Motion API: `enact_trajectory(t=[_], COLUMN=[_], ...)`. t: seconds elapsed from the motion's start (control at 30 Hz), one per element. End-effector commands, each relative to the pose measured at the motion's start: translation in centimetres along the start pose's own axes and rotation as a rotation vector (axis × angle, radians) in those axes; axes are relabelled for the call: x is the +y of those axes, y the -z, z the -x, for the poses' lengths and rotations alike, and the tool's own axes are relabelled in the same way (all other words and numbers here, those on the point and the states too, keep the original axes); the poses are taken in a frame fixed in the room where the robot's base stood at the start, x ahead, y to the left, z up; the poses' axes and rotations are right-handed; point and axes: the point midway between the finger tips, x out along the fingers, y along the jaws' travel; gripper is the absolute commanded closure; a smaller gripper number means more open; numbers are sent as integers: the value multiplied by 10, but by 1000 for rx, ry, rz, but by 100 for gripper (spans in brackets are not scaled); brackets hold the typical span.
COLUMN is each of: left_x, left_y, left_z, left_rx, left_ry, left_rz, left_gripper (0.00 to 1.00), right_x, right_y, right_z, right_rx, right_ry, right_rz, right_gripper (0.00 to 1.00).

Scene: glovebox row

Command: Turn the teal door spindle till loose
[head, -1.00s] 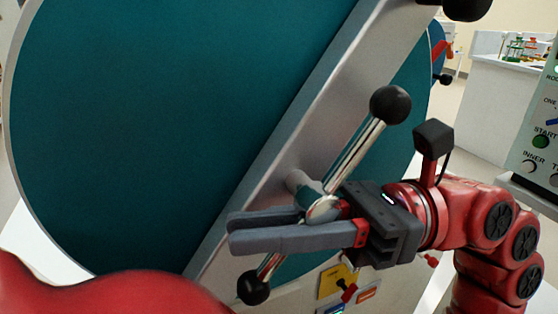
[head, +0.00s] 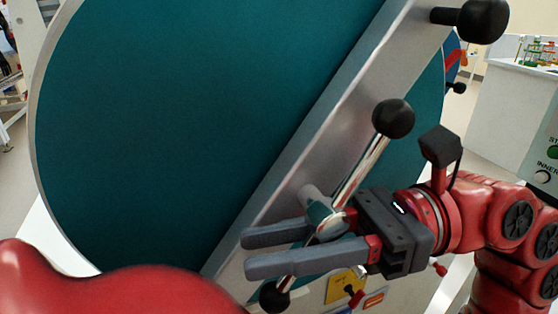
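The teal door (head: 190,120) fills the left and middle of the head view, with a slanted grey metal bar (head: 345,110) across it. The door spindle stands out from this bar: a hub (head: 328,226) with a shiny cross rod (head: 357,178). The rod ends in black balls at the upper right (head: 393,118) and lower left (head: 274,297). My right gripper (head: 247,253) reaches in from the right with its fingers apart, one above the other, around the hub area. I cannot tell whether they touch it. My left gripper is out of view.
A black knob on a stub (head: 483,20) sticks out from the upper end of the metal bar. A white bench (head: 505,105) with a colourful rack stands at the back right. A control panel (head: 543,165) is at the right edge. Yellow label (head: 345,284) hangs below the spindle.

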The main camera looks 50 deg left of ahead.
Motion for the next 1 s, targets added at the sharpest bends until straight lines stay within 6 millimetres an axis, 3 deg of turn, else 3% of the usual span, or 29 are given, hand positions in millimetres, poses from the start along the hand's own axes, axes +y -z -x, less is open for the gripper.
enact_trajectory(t=[0.47,0.67,0.87,1.0], left_x=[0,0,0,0], left_y=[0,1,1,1], left_z=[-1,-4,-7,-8], left_rx=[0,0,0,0], left_ry=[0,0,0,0], left_rz=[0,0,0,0], left_gripper=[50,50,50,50], right_x=[0,0,0,0], right_y=[-1,-3,-2,-1], right_z=[6,40,96,107], right_rx=[-2,-4,-6,-5], right_ry=[2,4,2,4], right_rz=[-1,-1,-4,2], right_gripper=[72,72,72,72])
